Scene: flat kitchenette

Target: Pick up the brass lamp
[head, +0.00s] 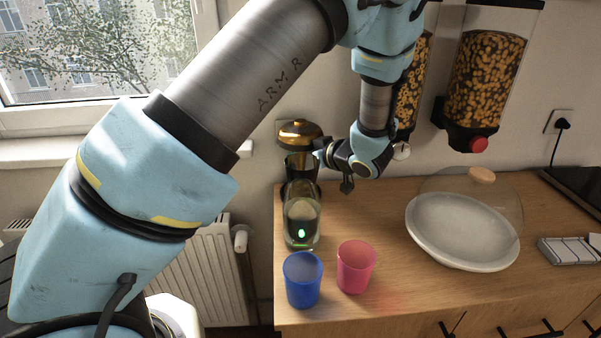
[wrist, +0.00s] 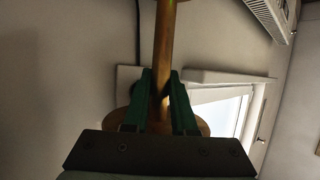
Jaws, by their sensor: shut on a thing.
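The brass lamp (head: 299,132) shows in the head view as a shiny brass dome at the back left of the wooden counter. Its lower part is hard to make out behind dark objects. My gripper (head: 320,157) is beside it, just right of and below the dome. In the wrist view the lamp's thin brass stem (wrist: 165,35) runs between the two green fingers of my gripper (wrist: 160,75), which are shut on it. A round brass disc (wrist: 199,123) shows behind the fingers. I cannot tell whether the lamp touches the counter.
A glass jar (head: 302,217) stands in front of the lamp, with a blue cup (head: 303,280) and a pink cup (head: 355,267) nearer. Wall dispensers (head: 486,75) hang above. The middle of the counter is clear.

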